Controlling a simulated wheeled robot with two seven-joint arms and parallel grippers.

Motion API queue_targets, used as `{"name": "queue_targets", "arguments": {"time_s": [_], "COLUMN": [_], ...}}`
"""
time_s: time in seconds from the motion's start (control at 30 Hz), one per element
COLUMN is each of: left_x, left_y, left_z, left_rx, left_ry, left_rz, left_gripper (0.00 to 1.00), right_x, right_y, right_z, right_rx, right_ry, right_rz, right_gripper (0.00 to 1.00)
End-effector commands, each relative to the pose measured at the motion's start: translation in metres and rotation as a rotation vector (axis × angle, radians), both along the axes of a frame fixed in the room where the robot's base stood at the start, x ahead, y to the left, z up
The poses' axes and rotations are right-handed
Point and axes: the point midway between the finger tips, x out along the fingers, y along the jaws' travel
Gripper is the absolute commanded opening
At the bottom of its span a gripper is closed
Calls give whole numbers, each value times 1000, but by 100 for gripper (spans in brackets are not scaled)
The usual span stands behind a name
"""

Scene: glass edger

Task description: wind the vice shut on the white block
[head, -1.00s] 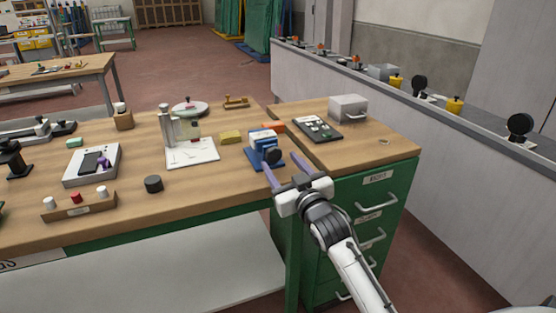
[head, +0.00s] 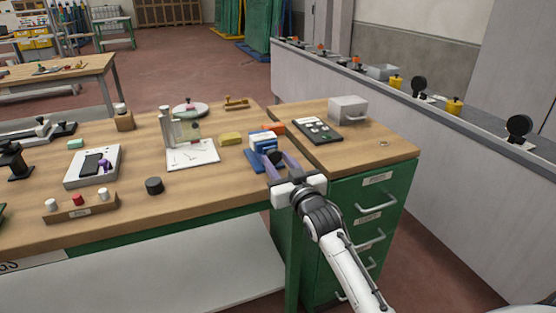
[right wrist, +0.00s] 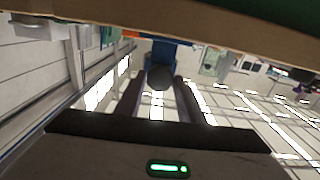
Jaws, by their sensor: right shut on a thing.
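The blue vice (head: 257,159) stands at the front right of the wooden bench, with the white block (head: 263,134) showing between its blue parts. Any gap at the block is too small to make out. A dark round knob (head: 276,155) is on the vice's near side. My right gripper (head: 276,161) reaches it from the front, shut with one purple-grey finger on each side of the knob. In the right wrist view the knob (right wrist: 159,77) sits between the fingertips, with blue vice body (right wrist: 176,54) behind it. My left gripper is not in view.
A yellow block (head: 231,139) and a white plate with a stand (head: 193,160) are left of the vice. An orange piece (head: 275,127) lies behind it. A dark tray (head: 318,130) and a grey box (head: 348,109) are on the cabinet at right. The bench front before the vice is clear.

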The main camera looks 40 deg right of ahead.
Motion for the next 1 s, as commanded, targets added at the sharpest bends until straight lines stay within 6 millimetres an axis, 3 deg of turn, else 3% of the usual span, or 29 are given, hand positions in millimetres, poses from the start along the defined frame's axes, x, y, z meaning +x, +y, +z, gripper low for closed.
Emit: {"name": "queue_targets", "arguments": {"time_s": [0.1, 0.4, 0.43, 0.53, 0.87, 1.0], "left_x": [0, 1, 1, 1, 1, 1], "left_y": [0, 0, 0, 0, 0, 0], "left_z": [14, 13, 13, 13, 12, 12], "left_rx": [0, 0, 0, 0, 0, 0], "left_ry": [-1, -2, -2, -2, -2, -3], "left_rz": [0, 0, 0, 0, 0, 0], "left_gripper": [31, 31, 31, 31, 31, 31], "right_x": [0, 0, 0, 0, -2, -16], "right_y": [0, 0, 0, 0, 0, 4], "right_z": [3, 0, 0, 0, 0, -1], "right_rx": [127, 158, 158, 157, 156, 156], "right_ry": [-26, -36, -36, -36, -35, -35], "right_rz": [-1, 0, 0, 0, 0, 0], "right_gripper": [13, 13, 37, 54, 54, 54]}}
